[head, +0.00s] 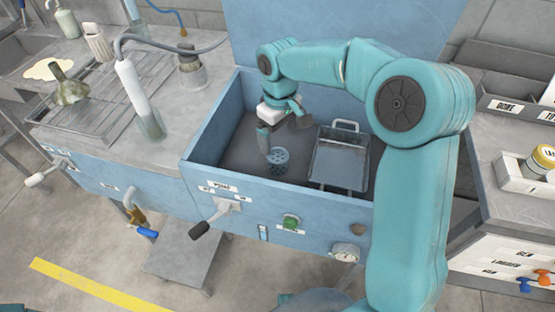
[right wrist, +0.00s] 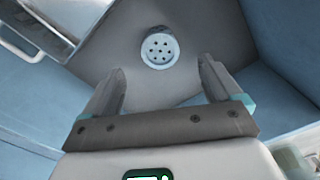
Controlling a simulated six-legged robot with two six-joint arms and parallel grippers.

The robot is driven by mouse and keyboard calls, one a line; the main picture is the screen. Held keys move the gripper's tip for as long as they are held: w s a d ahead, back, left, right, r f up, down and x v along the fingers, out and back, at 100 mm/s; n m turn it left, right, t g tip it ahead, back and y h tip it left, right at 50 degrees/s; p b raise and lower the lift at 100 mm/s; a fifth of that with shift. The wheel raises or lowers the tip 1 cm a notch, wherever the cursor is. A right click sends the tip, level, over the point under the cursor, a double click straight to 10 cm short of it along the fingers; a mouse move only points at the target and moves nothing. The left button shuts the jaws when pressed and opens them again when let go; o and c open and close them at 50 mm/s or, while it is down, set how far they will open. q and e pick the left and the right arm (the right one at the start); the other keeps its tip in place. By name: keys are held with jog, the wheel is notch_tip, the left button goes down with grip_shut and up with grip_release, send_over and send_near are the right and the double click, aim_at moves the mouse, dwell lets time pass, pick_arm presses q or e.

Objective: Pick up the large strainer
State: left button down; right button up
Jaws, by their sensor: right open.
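A small perforated cup (head: 278,158), which looks like the strainer, stands on the dark floor of the blue open tank (head: 200,165). In the right wrist view a round pale piece with several holes (right wrist: 160,48) shows beyond the fingertips; it appears to be the same cup seen from above. My right gripper (head: 282,134) reaches down into the tank just above the cup. Its fingers are apart and empty, and in the right wrist view the gripper (right wrist: 162,78) has the cup ahead, between the finger lines. My left gripper is not in view.
A metal basket with a handle (head: 341,160) stands in the tank just right of the cup. The tank walls enclose both, with a raised lid (head: 340,25) behind. A bench with a grated tray (head: 100,105) and several bottles lies left.

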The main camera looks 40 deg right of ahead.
aim_at(280, 156)
notch_tip(280, 156, down, 5)
jog(key=shift+s+a+r, duration=0.1)
jog(key=shift+s+r, duration=0.05)
notch_tip(280, 156, down, 6)
jog(key=shift+r, duration=0.1)
jog(key=shift+c, duration=0.6)
jog(key=c, duration=1.1)
